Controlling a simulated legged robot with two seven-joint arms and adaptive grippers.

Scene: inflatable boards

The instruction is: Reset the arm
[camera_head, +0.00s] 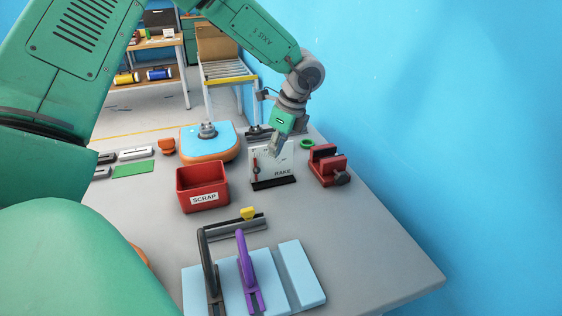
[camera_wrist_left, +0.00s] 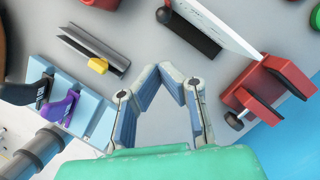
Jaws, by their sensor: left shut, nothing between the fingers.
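My left arm comes in from the left and arches over the table (camera_head: 370,250). My left gripper (camera_head: 275,148) hangs near the right side of the table, in front of the upper part of a white board marked "RAKE" (camera_head: 283,168). In the left wrist view my left gripper (camera_wrist_left: 172,72) has its fingertips together, with nothing between them. Bare grey table shows below the fingers. My right gripper does not show in either view.
A red vise (camera_head: 328,166) stands right of the board. A red "SCRAP" bin (camera_head: 203,187) is left of it. Black and purple handled tools (camera_head: 246,272) stand on light blue blocks in front. A blue-orange board (camera_head: 208,142) lies behind. The table's right front is clear.

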